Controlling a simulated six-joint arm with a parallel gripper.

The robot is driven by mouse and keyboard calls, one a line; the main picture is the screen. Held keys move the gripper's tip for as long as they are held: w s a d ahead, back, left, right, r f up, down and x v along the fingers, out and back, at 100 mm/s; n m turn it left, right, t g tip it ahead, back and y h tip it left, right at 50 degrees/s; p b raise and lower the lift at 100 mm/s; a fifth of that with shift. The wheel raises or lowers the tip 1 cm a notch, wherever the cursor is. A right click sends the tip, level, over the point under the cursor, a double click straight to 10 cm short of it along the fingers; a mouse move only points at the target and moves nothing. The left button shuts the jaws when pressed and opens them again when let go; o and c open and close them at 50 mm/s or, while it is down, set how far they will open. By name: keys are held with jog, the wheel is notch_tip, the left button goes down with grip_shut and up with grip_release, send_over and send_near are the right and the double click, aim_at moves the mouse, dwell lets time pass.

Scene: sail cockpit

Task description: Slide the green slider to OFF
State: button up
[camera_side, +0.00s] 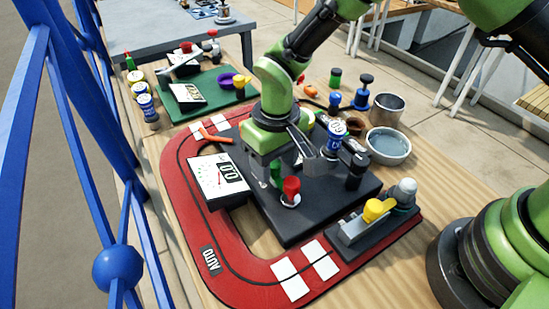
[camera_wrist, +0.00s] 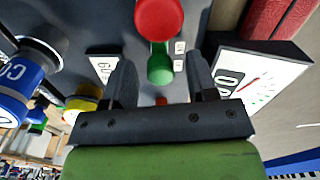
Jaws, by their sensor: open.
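The green slider (camera_side: 276,173) shows as a small green knob on the black panel (camera_side: 318,213), beside a red knob (camera_side: 291,187). In the wrist view the green slider (camera_wrist: 160,66) appears between my fingertips, with the red knob (camera_wrist: 158,18) just beyond. My gripper (camera_side: 296,157) is over the panel, open and empty, its two dark fingers on either side of the green slider in the wrist view. Contact cannot be told. Small white labels (camera_wrist: 180,47) lie beside the slider; their text is unreadable. My gripper hides part of the panel in the side view.
A tilted meter (camera_side: 218,180) stands left of the panel. A blue-and-white cylinder (camera_side: 335,140) and a black knob (camera_side: 355,170) stand to its right. A yellow-handled lever (camera_side: 375,210) is nearer the front. A red track (camera_side: 240,270) surrounds the panel; metal bowls (camera_side: 388,146) stand behind right.

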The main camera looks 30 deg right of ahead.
grip_shut()
jog(key=shift+w, duration=1.55)
grip_release()
jog(key=shift+r, duration=0.1)
notch_tip(320, 180, up, 10)
jog(key=shift+d, duration=0.15)
